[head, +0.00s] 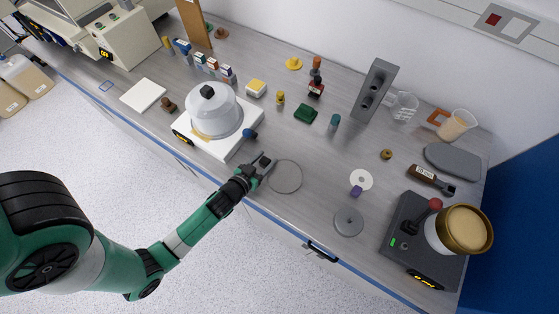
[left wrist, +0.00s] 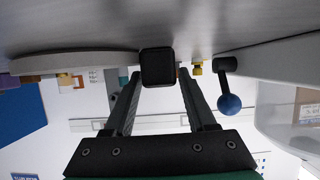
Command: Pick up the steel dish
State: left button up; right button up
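The steel dish (head: 286,177) is a thin, flat grey disc near the front edge of the bench, mid-picture in the head view. Its pale rim (left wrist: 70,63) shows at the left of the left wrist view. A black block (left wrist: 157,67), seemingly the dish's handle, is at its near end. My left gripper (head: 264,164) is low over the bench at the dish's left side. In the left wrist view the fingers (left wrist: 159,82) are spread, one on each side of the block, with a narrow gap showing. My right gripper is not in view.
A white device (head: 240,145) with a clear dome and blue knob (head: 249,133) stands close left of my gripper. The knob also shows in the left wrist view (left wrist: 229,103). A grey disc (head: 348,222) and dark burner unit (head: 408,231) lie to the right.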

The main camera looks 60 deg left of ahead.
pick_arm(q)
grip_shut()
jog(key=shift+r, duration=0.1)
jog(key=shift+r, duration=0.3)
jog(key=r+p, duration=0.1)
jog(key=r, duration=0.1)
jog(key=s+r+p, duration=0.1)
jog(key=r+p, duration=0.1)
jog(key=shift+d+r, duration=0.1)
jog(key=shift+r, duration=0.05)
jog(key=s+d+r+b, duration=0.2)
jog(key=s+r, duration=0.6)
jog(key=s, duration=0.4)
jog(key=shift+s+d, duration=0.35)
